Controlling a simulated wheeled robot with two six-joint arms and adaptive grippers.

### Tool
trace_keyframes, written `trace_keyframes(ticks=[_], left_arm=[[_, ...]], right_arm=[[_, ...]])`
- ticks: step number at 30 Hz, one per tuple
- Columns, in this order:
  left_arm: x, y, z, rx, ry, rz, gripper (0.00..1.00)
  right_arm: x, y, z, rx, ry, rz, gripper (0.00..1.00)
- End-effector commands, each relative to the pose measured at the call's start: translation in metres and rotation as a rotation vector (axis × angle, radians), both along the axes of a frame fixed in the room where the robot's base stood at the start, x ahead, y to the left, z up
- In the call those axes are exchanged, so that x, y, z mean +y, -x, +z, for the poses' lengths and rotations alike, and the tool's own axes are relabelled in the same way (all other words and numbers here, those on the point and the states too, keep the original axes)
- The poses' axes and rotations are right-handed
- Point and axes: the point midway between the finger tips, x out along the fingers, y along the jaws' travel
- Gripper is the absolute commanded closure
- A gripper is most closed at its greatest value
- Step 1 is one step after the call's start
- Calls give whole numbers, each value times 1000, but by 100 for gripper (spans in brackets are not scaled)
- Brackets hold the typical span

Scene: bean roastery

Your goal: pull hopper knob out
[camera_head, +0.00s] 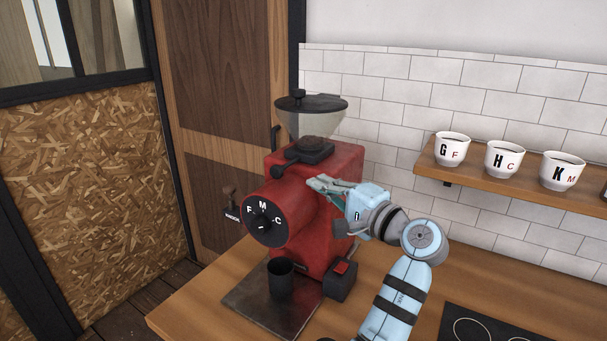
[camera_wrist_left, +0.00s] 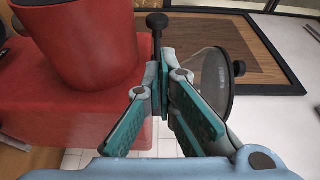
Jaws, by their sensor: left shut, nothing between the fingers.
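The red grinder (camera_head: 325,219) stands on the wooden counter with a clear hopper (camera_head: 311,120) on top. The black hopper knob (camera_head: 277,171) sticks out at the front left, below the hopper. In the left wrist view the knob (camera_wrist_left: 157,21) shows on its dark rod just beyond my fingertips. My left gripper (camera_head: 315,184) is beside the grinder's upper body, right of the knob and apart from it. Its teal fingers (camera_wrist_left: 164,84) are shut and empty; they hide part of the rod. My right gripper is not in view.
The grinder's front dial (camera_head: 263,222) is below the knob. Three lettered white cups (camera_head: 504,160) stand on the wall shelf (camera_head: 465,182). A dark panel (camera_head: 480,329) lies at right.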

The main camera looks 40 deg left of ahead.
Motion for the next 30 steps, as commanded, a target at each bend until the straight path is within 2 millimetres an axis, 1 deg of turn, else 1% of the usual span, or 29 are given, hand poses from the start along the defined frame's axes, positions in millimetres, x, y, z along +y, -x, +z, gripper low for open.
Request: trace_keyframes(ticks=[4, 10, 12, 15, 18, 22, 30], left_arm=[[22, -6, 1, 3, -3, 5, 100], [62, -15, 2, 4, -3, 7, 100], [74, -17, 2, 3, -3, 7, 100], [86, -21, 1, 4, -2, 5, 100], [93, -23, 1, 4, -2, 4, 100], [95, -23, -1, 3, 0, 4, 100], [95, -23, -1, 3, 0, 4, 100]], right_arm=[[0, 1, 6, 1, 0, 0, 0], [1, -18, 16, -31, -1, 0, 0], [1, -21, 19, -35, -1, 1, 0], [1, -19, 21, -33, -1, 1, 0], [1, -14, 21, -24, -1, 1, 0], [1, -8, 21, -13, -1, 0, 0], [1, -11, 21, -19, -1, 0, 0]])
